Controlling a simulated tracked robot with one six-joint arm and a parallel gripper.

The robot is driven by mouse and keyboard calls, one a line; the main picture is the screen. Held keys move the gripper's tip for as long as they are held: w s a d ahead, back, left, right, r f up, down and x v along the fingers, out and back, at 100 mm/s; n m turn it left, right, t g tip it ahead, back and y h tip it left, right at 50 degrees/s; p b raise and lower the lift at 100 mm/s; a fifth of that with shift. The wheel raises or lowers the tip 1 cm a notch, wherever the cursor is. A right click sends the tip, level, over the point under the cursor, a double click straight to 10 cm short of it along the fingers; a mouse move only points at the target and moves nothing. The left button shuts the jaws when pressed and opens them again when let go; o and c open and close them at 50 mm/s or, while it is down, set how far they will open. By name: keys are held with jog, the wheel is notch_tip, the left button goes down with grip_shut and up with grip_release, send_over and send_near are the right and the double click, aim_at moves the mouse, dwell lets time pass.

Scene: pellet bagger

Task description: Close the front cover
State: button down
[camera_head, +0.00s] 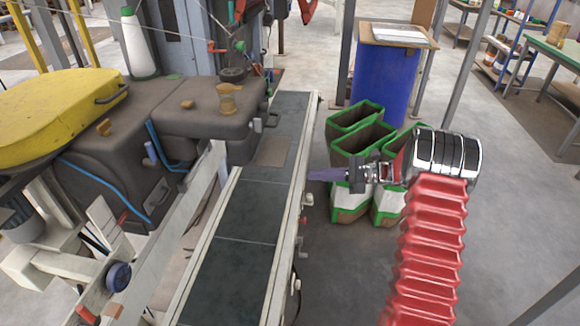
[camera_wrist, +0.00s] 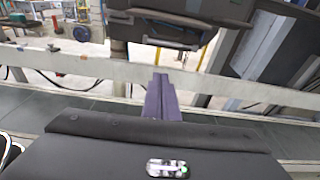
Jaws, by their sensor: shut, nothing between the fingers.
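A bagging machine with a dark grey housing (camera_head: 205,118) stands at the left in the head view. A grey handle is on its end by the conveyor. A yellow lid (camera_head: 55,105) with a dark handle lies at the far left. I cannot tell for sure which part is the front cover, or whether it is open. My gripper (camera_head: 312,175), with purple fingers, is shut and empty at the conveyor's right edge, apart from the housing. In the wrist view its fingers (camera_wrist: 160,80) point toward the conveyor side, below a dark panel with a handle (camera_wrist: 160,40).
A dark conveyor belt (camera_head: 235,235) with pale side rails runs between my arm and the machine. A flat brown piece lies on it. Green-edged open bags (camera_head: 357,125) stand on the floor behind my gripper, near a blue barrel (camera_head: 386,85). A metal post rises behind the bags.

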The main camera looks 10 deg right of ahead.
aim_at(274, 156)
jog(key=shift+a, duration=0.15)
jog(key=x, duration=1)
jog(key=shift+s+d+r, duration=0.1)
jog(key=shift+d+r, duration=0.1)
jog(key=shift+r, duration=0.75)
jog(key=shift+s+d+r, duration=0.1)
jog(key=shift+d+r, duration=0.15)
jog(key=shift+r, duration=0.75)
